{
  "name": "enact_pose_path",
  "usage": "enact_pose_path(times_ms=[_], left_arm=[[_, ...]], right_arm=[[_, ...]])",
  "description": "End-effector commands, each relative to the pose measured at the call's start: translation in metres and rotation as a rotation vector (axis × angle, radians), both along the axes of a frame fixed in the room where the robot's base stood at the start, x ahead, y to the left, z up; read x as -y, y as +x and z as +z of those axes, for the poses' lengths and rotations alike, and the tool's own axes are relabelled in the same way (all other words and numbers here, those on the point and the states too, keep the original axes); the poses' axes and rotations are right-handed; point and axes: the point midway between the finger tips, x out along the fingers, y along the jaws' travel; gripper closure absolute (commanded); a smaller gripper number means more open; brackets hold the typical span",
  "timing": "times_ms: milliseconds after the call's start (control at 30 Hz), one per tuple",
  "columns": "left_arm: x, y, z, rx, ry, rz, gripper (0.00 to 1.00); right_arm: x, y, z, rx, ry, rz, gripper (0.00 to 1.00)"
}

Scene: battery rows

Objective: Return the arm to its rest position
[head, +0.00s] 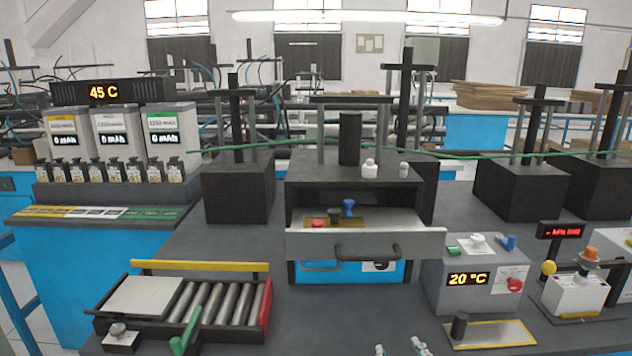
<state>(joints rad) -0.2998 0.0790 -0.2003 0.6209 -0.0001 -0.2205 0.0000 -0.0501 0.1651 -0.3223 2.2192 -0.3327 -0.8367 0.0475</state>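An open drawer (420,243) sticks out from the dark press-like machine in the middle. In it lies a brown board (334,222) with a red, a dark and a blue piece on it.
A roller tray (262,318) stands at front left, with a green lever (184,338) before it. A grey box reading 20 °C (445,300) stands at right. Three battery testers (118,135) stand at back left.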

Motion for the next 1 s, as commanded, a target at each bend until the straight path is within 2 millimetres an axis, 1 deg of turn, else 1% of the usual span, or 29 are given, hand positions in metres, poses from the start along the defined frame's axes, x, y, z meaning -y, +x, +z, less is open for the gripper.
enact_pose_path(times_ms=[33, 67, 100, 200, 233, 300, 400, 567, 600, 733, 833, 967, 1000], left_arm=[[0.000, 0.000, 0.000, 0.000, 0.000, 0.000, 0.60], [0.000, 0.000, 0.000, 0.000, 0.000, 0.000, 0.60], [0.000, 0.000, 0.000, 0.000, 0.000, 0.000, 0.60], [0.000, 0.000, 0.000, 0.000, 0.000, 0.000, 0.60], [0.000, 0.000, 0.000, 0.000, 0.000, 0.000, 0.60], [0.000, 0.000, 0.000, 0.000, 0.000, 0.000, 0.60], [0.000, 0.000, 0.000, 0.000, 0.000, 0.000, 0.60], [0.000, 0.000, 0.000, 0.000, 0.000, 0.000, 0.60], [0.000, 0.000, 0.000, 0.000, 0.000, 0.000, 0.60], [0.000, 0.000, 0.000, 0.000, 0.000, 0.000, 0.60], [0.000, 0.000, 0.000, 0.000, 0.000, 0.000, 0.60], [-0.001, -0.001, 0.000, -0.001, 0.000, 0.000, 0.60], [-0.001, -0.001, 0.000, -0.001, 0.000, 0.000, 0.60]], right_arm=[[0.011, -0.024, -0.033, -0.127, 0.029, -0.033, 0.51], [0.017, -0.038, -0.050, -0.199, 0.043, -0.051, 0.51], [0.023, -0.057, -0.071, -0.290, 0.060, -0.072, 0.51], [0.034, -0.101, -0.109, -0.479, 0.091, -0.109, 0.51], [0.036, -0.114, -0.117, -0.527, 0.100, -0.117, 0.51], [0.040, -0.139, -0.134, -0.624, 0.112, -0.133, 0.51], [0.045, -0.173, -0.151, -0.742, 0.126, -0.149, 0.51], [0.049, -0.221, -0.168, -0.901, 0.143, -0.168, 0.51], [0.050, -0.233, -0.172, -0.940, 0.147, -0.172, 0.51], [0.052, -0.270, -0.180, -1.059, 0.156, -0.183, 0.51], [0.051, -0.260, -0.208, -1.066, 0.153, -0.182, 0.51], [0.049, -0.253, -0.244, -1.080, 0.150, -0.182, 0.51], [0.049, -0.252, -0.257, -1.085, 0.149, -0.182, 0.51]])
